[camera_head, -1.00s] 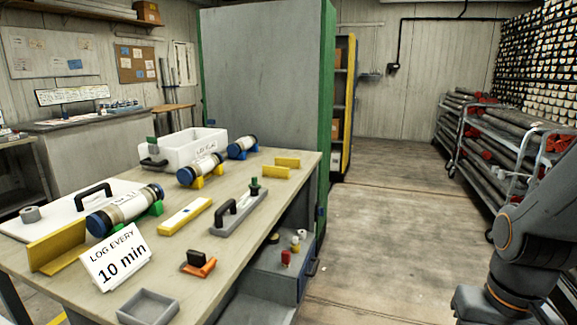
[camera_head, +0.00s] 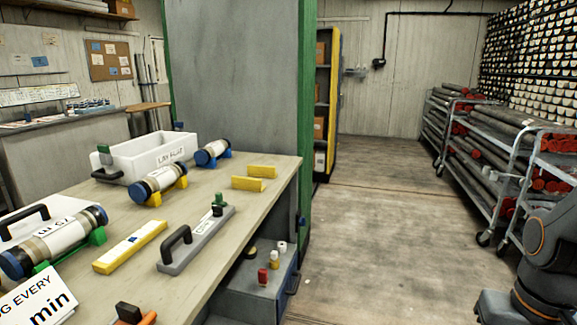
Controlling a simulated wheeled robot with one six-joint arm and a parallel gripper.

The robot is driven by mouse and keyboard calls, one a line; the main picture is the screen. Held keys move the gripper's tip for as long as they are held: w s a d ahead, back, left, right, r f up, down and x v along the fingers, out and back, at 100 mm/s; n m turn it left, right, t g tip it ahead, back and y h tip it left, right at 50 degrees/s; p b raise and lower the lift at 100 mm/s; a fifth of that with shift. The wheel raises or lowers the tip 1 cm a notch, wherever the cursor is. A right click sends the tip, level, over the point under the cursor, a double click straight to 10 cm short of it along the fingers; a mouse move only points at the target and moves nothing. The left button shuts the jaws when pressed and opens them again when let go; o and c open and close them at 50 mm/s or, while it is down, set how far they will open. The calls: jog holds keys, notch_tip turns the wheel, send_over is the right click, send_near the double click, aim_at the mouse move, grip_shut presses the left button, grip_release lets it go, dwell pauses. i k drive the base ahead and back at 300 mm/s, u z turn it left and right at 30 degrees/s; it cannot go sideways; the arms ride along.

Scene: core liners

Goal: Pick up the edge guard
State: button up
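No label marks an edge guard. The likeliest match is a yellow angle-like piece (camera_head: 262,171) near the far right edge of the workbench (camera_head: 225,235). A second yellow strip (camera_head: 247,184) lies just in front of it; I cannot tell whether the two are one part. A longer yellow bar (camera_head: 130,247) with a dark blue mark lies flat in the middle of the bench. My arm shows at the lower right, well apart from the bench. My gripper is not in view.
Core liner tubes (camera_head: 158,184) rest in coloured cradles beside a white bin (camera_head: 145,155). A grey black-handled tool (camera_head: 195,240) lies near the bench edge. A drawer unit (camera_head: 255,290) stands below. Floor is clear between bench and pipe carts (camera_head: 490,165).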

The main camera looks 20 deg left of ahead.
aim_at(252, 171)
jog(key=z, duration=0.1)
jog(key=i, duration=1.7)
jog(key=u, duration=0.75)
jog(key=i, duration=0.95)
jog(key=u, duration=1.4)
jog(key=i, duration=0.5)
jog(key=u, duration=0.4)
